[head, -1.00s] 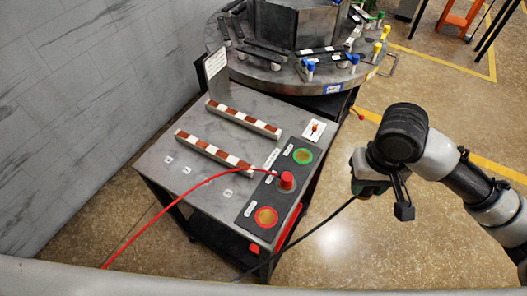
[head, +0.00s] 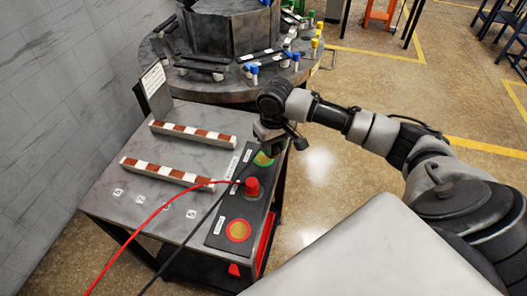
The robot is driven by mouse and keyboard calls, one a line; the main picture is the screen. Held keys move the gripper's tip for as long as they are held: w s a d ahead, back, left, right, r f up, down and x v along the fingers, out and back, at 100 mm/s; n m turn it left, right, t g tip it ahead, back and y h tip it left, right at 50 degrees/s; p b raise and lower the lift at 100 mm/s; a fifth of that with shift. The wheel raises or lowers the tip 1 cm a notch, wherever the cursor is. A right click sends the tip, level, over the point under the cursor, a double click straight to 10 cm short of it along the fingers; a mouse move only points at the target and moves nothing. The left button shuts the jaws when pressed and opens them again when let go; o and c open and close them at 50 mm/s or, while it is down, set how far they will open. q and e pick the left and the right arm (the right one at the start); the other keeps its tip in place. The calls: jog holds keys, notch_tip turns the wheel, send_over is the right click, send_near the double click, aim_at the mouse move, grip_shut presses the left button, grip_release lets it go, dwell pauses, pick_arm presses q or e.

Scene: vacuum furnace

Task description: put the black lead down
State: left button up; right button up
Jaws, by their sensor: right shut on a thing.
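My right gripper (head: 270,148) is shut on the plug end of the black lead and is low over the green-ringed pad (head: 263,159) of the black panel (head: 220,230). The plug is mostly hidden by the gripper, so I cannot tell whether it touches the pad. The black lead's cable (head: 180,245) runs from there toward the bottom left, past the red plug. The red plug (head: 252,188) stands upright on the panel's middle spot, with the red lead (head: 150,217) running off left. The red-ringed pad (head: 238,230) is bare. My left gripper is not in view.
Two red-and-white striped bars (head: 193,133) lie on the grey table (head: 125,180), and a sign (head: 153,80) stands at its back left. The round furnace base (head: 215,88) with blue and yellow fittings is behind. Open floor lies to the right.

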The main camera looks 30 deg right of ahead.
send_over(264, 159)
notch_tip(264, 159, down, 3)
jog(key=shift+r, duration=0.2)
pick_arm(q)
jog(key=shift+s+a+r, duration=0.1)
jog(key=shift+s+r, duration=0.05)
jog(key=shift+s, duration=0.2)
pick_arm(e)
jog(key=shift+f, duration=2)
jog(key=o, duration=1)
jog(key=shift+f, duration=0.15)
notch_tip(264, 159, up, 12)
